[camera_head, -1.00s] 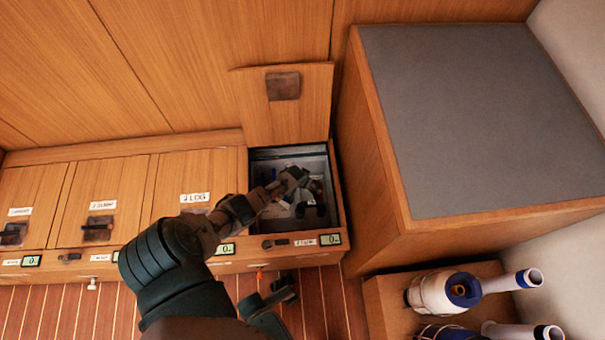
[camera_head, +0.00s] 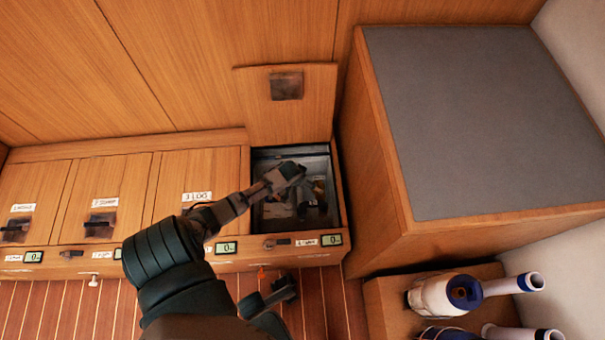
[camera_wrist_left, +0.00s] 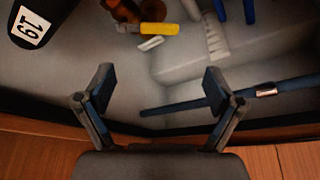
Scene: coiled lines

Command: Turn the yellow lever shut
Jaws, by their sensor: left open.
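The yellow lever (camera_wrist_left: 158,29) shows in the left wrist view near the top, lying crosswise beside brown and orange fittings inside an open locker. My left gripper (camera_wrist_left: 157,88) is open and empty, with its fingertips below the lever in that picture and apart from it. In the head view my left gripper (camera_head: 289,174) is over the open locker (camera_head: 338,190). There the arm and gripper cover part of the locker's inside, and I cannot make out the lever clearly.
The locker's lid (camera_head: 290,110) stands raised behind it. Closed lockers (camera_head: 110,205) line the left. A grey-topped box (camera_head: 480,110) stands close on the right, with white and blue winches (camera_head: 447,294) below. A dark blue bar (camera_wrist_left: 235,96) crosses the locker's near side.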

